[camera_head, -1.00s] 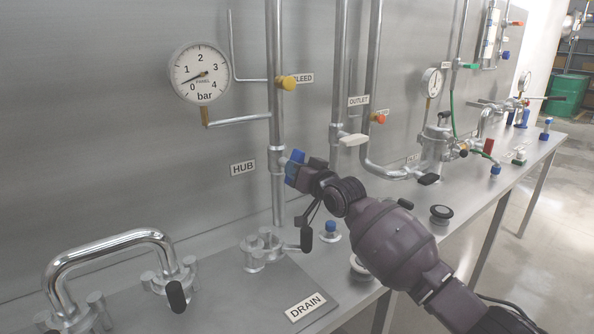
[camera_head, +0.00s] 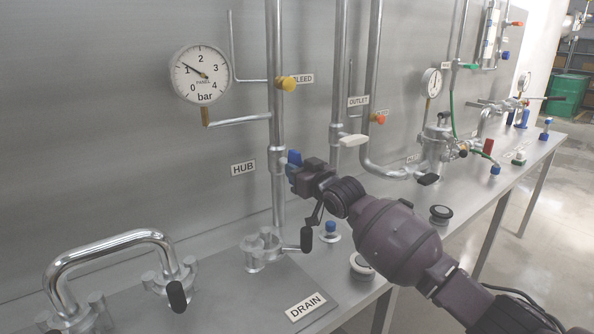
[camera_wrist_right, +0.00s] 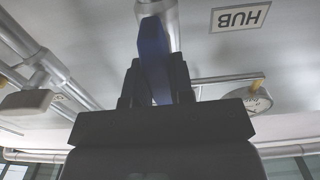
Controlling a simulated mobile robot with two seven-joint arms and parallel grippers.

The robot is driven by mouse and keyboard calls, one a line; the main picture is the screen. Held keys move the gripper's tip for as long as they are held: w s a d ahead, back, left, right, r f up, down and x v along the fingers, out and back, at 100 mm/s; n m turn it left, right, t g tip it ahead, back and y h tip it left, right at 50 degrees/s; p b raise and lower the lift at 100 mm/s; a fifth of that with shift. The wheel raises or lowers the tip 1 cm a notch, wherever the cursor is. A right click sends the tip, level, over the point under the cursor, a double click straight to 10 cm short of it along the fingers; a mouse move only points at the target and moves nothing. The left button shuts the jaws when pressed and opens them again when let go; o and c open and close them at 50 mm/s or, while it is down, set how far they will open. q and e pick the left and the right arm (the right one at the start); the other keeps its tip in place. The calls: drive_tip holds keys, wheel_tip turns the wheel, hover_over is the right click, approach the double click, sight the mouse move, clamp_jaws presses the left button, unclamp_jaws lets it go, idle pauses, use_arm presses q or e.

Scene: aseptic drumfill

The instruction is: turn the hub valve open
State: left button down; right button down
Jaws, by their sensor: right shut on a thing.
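The hub valve's blue handle (camera_head: 294,158) is on the vertical steel pipe (camera_head: 277,115), beside the HUB label (camera_head: 243,169). My right gripper (camera_head: 298,168) is at the handle, its arm coming in from the lower right. In the right wrist view the blue handle (camera_wrist_right: 154,60) stands between the two dark fingers (camera_wrist_right: 156,85), and the gripper is shut on it. The fingers hide part of the handle. The panel gauge (camera_head: 201,74) on the left has its needle pointing up and left, near 1 bar. My left gripper is not in view.
A yellow bleed knob (camera_head: 287,83) sits higher on the same pipe. A white-handled valve (camera_head: 353,140) is on the pipe to the right. Clamps (camera_head: 262,250) and the DRAIN label (camera_head: 305,307) are below. A curved steel pipe (camera_head: 110,245) stands at lower left.

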drive_tip(key=c, duration=1)
unclamp_jaws()
drive_tip(key=shift+s+d, duration=0.1)
drive_tip(key=p+v, duration=0.2)
drive_tip(key=v, duration=0.8)
drive_tip(key=shift+s+d, duration=0.15)
drive_tip(key=shift+s, duration=0.05)
